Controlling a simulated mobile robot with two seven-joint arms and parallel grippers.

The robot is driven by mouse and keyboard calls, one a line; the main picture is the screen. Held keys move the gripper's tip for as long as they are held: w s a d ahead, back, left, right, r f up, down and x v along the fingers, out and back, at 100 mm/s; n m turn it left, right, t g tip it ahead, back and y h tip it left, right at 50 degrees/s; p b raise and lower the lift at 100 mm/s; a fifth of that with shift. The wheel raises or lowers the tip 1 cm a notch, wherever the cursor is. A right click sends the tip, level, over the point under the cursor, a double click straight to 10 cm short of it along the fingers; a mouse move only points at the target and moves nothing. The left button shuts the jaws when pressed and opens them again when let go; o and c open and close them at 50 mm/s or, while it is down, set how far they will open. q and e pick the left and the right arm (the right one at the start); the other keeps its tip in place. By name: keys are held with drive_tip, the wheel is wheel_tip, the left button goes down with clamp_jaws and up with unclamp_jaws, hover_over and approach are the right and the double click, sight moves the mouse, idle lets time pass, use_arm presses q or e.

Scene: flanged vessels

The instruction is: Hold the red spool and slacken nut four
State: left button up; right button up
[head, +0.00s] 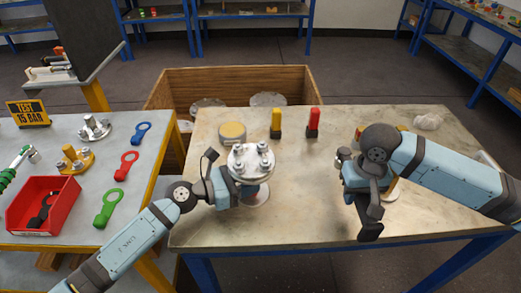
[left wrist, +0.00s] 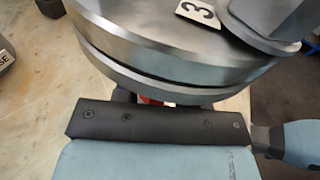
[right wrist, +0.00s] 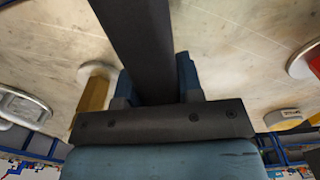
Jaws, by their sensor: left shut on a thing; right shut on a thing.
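The spool's round metal top flange (head: 252,160), with several bolts and nuts on it, stands upright on the middle table. In the left wrist view the flange (left wrist: 170,62) fills the top, with a label "3" (left wrist: 200,12); a small patch of red spool body (left wrist: 150,101) shows below it. My left gripper (head: 238,188) is shut on the spool under the flange; its fingertips are mostly hidden. Nut four cannot be picked out. My right gripper (head: 366,182) is shut on a dark bar-like tool (right wrist: 140,45), whose dark end (head: 370,230) hangs over the table, apart from the spool.
A white rag (head: 427,121) lies far right. The left table holds a red tray (head: 30,217) and ring-ended tools (head: 108,208). A wooden crate (head: 295,82) stands behind.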

drive_tip(key=s+a+r+n, duration=0.1)
drive_tip(key=a+r+n, duration=0.1)
drive_tip(key=a+r, duration=0.75)
drive_tip(key=s+a+r+n, duration=0.1)
drive_tip(key=a+r+n, duration=0.2)
drive_tip(key=a+r, duration=0.7)
wheel_tip(320, 180, down, 8)
drive_tip(key=a, duration=0.3)
drive_tip(key=shift+w+r, duration=0.15)
drive_tip(key=shift+r, duration=0.1)
drive_tip(key=shift+f, duration=0.15)
drive_tip(key=shift+f, duration=1.05)
drive_tip(key=shift+d, duration=0.15)
